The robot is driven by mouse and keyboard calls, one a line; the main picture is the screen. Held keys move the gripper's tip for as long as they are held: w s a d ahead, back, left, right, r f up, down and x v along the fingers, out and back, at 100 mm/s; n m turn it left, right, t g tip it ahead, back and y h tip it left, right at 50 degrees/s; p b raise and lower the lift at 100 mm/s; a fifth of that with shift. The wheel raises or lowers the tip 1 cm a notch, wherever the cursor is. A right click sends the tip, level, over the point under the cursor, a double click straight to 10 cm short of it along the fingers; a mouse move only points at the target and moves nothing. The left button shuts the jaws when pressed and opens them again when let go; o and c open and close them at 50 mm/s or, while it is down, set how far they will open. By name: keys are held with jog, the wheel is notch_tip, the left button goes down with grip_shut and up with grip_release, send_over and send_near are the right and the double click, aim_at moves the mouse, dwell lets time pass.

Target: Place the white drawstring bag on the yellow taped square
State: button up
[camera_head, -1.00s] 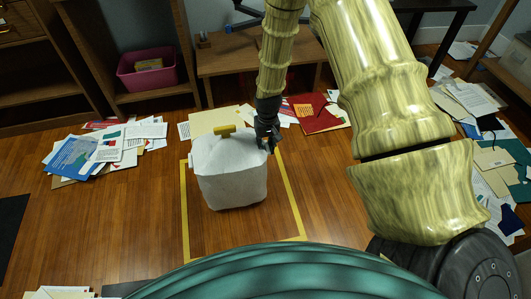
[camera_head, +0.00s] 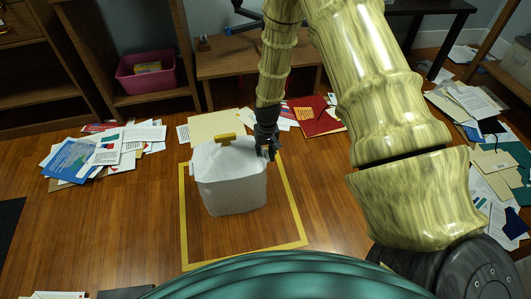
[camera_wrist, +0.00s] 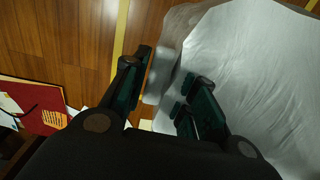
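The square's back edge is partly hidden by the bag and my arm. My gripper (camera_head: 268,150) is low at the bag's upper right side. In the wrist view, the bag (camera_wrist: 255,75) fills the right. My gripper's fingers (camera_wrist: 164,92) are spread apart, with a pale side tab of the bag between them. Floor shows between the left finger and the tab.
Loose papers (camera_head: 105,150) lie on the floor at left, behind the bag, and at right (camera_head: 480,140). A low wooden table (camera_head: 225,62) stands behind. A pink bin (camera_head: 160,75) sits on the shelf at back left. Floor left of the square is clear.

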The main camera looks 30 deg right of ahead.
jog(key=shift+o, duration=0.8)
jog(key=shift+r, duration=0.1)
notch_tip(320, 180, up, 12)
jog(key=p, duration=0.5)
jog(key=shift+d, duration=0.15)
jog(key=s+a+f, duration=0.1)
jog(key=s, duration=0.1)
jog(key=s+a+f, duration=0.1)
jog(key=s+f, duration=0.1)
jog(key=s+a+f, duration=0.1)
jog(key=s+f, duration=0.1)
jog(key=shift+s+a+f+p, duration=0.1)
jog(key=shift+s+p, duration=0.15)
jog(key=shift+p, duration=0.15)
jog(key=s+a+f+n, duration=0.1)
jog(key=s+a+f, duration=0.2)
jog(key=s, duration=0.7)
jog(key=s+a+f+n, duration=0.15)
jog(key=s+f, duration=0.25)
jog(key=s, duration=0.5)
jog(key=s+a+f, duration=0.3)
jog(key=s, duration=0.7)
notch_tip(320, 180, up, 33)
jog(key=p, duration=3.2)
jog(key=shift+w+a+r+p, duration=0.15)
jog(key=shift+r+p, duration=0.05)
jog(key=shift+p, duration=0.15)
